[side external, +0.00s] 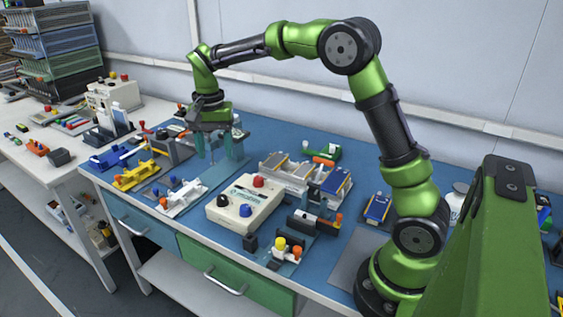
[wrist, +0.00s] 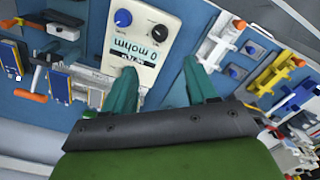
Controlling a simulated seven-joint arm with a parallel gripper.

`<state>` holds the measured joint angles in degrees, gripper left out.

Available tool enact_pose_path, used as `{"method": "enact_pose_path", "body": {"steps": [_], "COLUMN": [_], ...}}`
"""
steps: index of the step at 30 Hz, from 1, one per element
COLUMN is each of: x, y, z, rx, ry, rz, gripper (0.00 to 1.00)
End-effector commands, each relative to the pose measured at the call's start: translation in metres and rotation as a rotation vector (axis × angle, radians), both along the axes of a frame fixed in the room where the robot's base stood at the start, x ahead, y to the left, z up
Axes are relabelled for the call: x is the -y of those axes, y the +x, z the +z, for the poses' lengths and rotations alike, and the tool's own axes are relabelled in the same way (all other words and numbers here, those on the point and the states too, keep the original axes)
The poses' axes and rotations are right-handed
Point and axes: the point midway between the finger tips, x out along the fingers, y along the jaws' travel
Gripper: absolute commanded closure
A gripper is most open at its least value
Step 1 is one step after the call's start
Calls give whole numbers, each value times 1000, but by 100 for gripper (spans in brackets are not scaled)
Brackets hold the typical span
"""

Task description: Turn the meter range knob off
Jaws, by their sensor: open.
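The meter (side external: 232,212) is a cream box on the blue bench mat, with a blue knob (side external: 245,211), a dark knob (side external: 222,200) and a red one (side external: 258,182) on top. In the wrist view the meter (wrist: 145,45) shows the blue knob (wrist: 123,18), the dark knob (wrist: 159,32) and a label reading "mohm" upside down. I cannot tell the knob settings. My gripper (side external: 214,155) points down behind the meter, apart from it. Its teal fingers (wrist: 160,70) are open, with nothing held between them; the left finger overlaps the meter's edge in the wrist view.
White (side external: 183,195) and yellow (side external: 135,176) clamp fixtures stand left of the meter. A cell tray (side external: 290,180) is close on its right. A small block with yellow and orange knobs (side external: 286,250) sits in front. Space above the meter is clear.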

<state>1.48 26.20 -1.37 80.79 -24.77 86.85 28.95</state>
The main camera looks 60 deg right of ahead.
Motion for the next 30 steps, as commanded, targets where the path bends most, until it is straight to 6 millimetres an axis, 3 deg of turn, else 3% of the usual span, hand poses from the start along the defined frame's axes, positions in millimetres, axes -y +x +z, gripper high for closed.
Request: {"method": "enact_pose_path", "body": {"steps": [9,16,22,30], "x": [0,0,0,0], "y": [-1,-1,0,0], "z": [-72,-115,-134,-138], "rx": [-5,-3,-1,2], "ry": [2,3,1,1], "rz": [2,2,2,2], "gripper": [43,43,43,43]}}
